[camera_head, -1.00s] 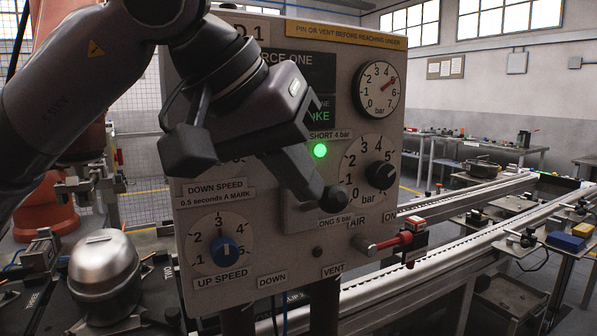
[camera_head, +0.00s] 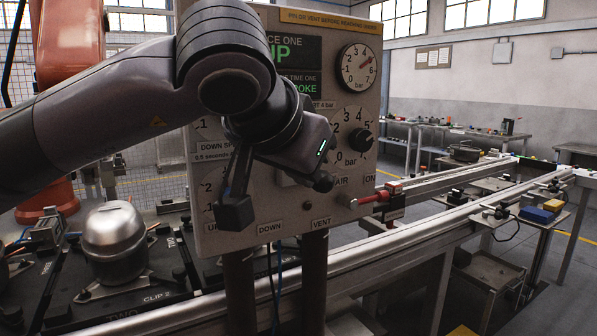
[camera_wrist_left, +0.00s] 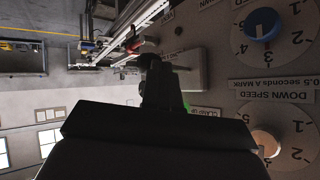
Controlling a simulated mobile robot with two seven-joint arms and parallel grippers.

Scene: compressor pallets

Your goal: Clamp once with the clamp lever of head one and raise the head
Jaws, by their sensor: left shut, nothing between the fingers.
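The grey panel (camera_head: 220,225) of head one stands in the middle of the head view. Its display (camera_head: 294,49) shows green "UP" lettering. My left gripper (camera_head: 305,172) is in front of the panel, pointing down and right, shut and empty. A dark round knob (camera_head: 323,182), apparently the clamp lever's end, shows just beside its fingertips; the rest of the lever is hidden. In the left wrist view, the fingers (camera_wrist_left: 163,88) are dark, with the knob (camera_wrist_left: 149,60) close to their tips. Whether they touch is unclear. My right gripper is not in view.
A silver dome-shaped compressor (camera_head: 114,238) sits on a black pallet left of the panel. A red-handled valve (camera_head: 382,197) sticks out at the panel's lower right. Conveyor rails (camera_head: 440,225) run behind. A pressure gauge (camera_head: 358,66) is at upper right.

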